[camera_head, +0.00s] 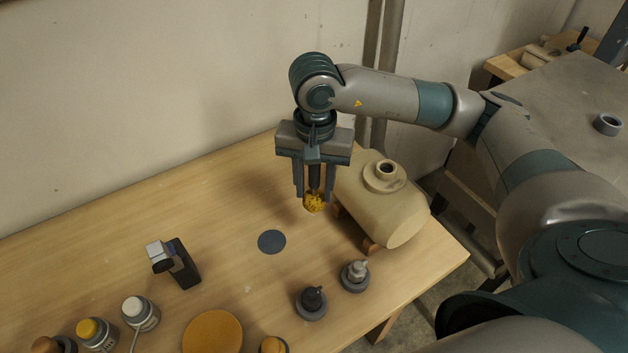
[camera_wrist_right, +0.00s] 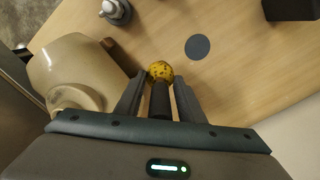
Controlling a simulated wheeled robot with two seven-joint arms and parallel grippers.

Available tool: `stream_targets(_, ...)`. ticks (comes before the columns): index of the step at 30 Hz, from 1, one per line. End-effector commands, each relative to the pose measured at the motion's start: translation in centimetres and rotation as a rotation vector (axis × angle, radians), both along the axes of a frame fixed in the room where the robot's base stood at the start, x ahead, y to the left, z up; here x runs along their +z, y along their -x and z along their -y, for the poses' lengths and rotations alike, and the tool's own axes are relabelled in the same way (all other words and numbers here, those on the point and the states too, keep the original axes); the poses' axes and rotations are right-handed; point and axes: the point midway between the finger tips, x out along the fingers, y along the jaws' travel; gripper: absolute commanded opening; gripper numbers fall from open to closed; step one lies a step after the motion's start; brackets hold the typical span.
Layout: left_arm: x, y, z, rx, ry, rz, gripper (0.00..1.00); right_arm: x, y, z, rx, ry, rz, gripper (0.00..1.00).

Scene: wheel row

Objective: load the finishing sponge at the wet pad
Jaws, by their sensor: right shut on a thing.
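The finishing sponge (camera_head: 314,203) is a round, mottled yellow head on a dark handle (camera_head: 314,176). My right gripper (camera_head: 314,191) is shut on the handle and holds it upright, sponge end down. In the right wrist view the sponge (camera_wrist_right: 160,70) sticks out past the fingertips, with the handle (camera_wrist_right: 160,100) between the fingers. It appears to be above the table, left of the beige vessel. A flat dark grey disc (camera_head: 271,242), possibly the wet pad, lies on the table nearer the front; it also shows in the right wrist view (camera_wrist_right: 198,47). My left gripper is out of view.
A beige vessel (camera_head: 405,220) with a top neck lies on supports close right of the gripper. Two knobbed grey pieces (camera_head: 311,303) (camera_head: 355,276), an orange disc (camera_head: 213,333), a black block-like device (camera_head: 182,265) and several small bottles (camera_head: 141,313) stand forward. The left rear table is clear.

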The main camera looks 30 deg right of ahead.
Motion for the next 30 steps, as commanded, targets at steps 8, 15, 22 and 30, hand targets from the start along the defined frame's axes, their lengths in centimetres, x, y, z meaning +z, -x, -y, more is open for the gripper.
stream_targets(8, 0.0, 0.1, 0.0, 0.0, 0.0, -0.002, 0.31, 0.3, 0.8, -2.7, 0.467, 0.004, 0.005, 0.13)
stream_targets(15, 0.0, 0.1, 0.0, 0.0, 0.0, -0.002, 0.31, 0.2, 1.4, -3.8, 0.707, 0.006, 0.0, 0.13)
stream_targets(22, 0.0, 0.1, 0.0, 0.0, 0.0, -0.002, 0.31, 0.2, 1.5, -3.9, 0.729, 0.006, -0.002, 0.13)
stream_targets(30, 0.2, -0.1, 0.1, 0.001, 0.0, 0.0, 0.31, 0.4, 1.5, -3.9, 0.727, 0.006, -0.002, 0.13)
